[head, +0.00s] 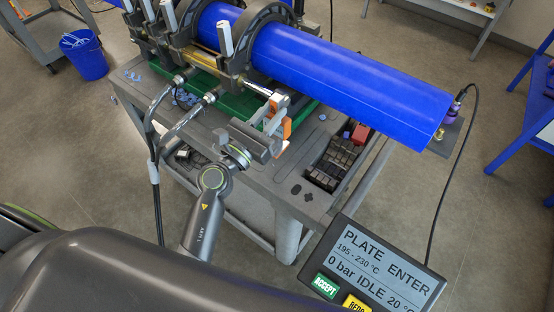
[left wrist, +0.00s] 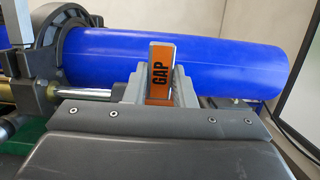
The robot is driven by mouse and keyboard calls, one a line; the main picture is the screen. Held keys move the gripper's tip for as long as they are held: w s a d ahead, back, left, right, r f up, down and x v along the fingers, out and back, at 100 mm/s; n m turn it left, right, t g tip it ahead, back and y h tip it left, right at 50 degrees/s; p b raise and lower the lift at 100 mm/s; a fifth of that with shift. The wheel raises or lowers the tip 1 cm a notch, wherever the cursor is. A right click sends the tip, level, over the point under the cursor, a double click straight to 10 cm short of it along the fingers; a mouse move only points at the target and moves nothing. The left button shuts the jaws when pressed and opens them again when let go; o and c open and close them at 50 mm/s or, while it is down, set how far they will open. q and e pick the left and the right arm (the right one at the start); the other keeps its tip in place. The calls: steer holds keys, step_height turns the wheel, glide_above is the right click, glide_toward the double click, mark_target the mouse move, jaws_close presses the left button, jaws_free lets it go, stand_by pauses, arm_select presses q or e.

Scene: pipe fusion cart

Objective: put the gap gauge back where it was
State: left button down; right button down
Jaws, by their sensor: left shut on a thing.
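The gap gauge (head: 287,128) is an orange piece with a pale edge. In the left wrist view the gauge (left wrist: 160,72) stands upright and shows the word GAP. My left gripper (head: 280,122) is shut on it, with one grey finger on each side; the fingers also show in the left wrist view (left wrist: 160,88). The gripper holds it over the cart top, in front of the blue pipe (head: 340,75). My right gripper is not in view.
The cart top (head: 240,168) has a recessed tray (head: 312,178) of dark blocks at its right, with a red block (head: 360,133) nearby. Clamps (head: 232,65), a metal rod (left wrist: 85,93) and hoses (head: 165,95) crowd the left. A display (head: 375,265) stands at front right.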

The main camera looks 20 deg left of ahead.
mark_target(274, 136)
arm_select(q)
steer(key=f+b, duration=0.1)
steer(key=f, duration=0.1)
steer(key=f+b, duration=0.1)
steer(key=f, duration=0.2)
steer(key=shift+w+a, duration=0.1)
steer(key=shift+a, duration=0.1)
step_height(274, 136, down, 4)
steer(key=shift+d+r+b, duration=0.1)
steer(key=shift+r+b, duration=0.1)
steer(key=shift+b, duration=0.9)
steer(key=shift+f, duration=0.1)
steer(key=shift+f, duration=0.15)
steer(key=c, duration=1.2)
jaws_free()
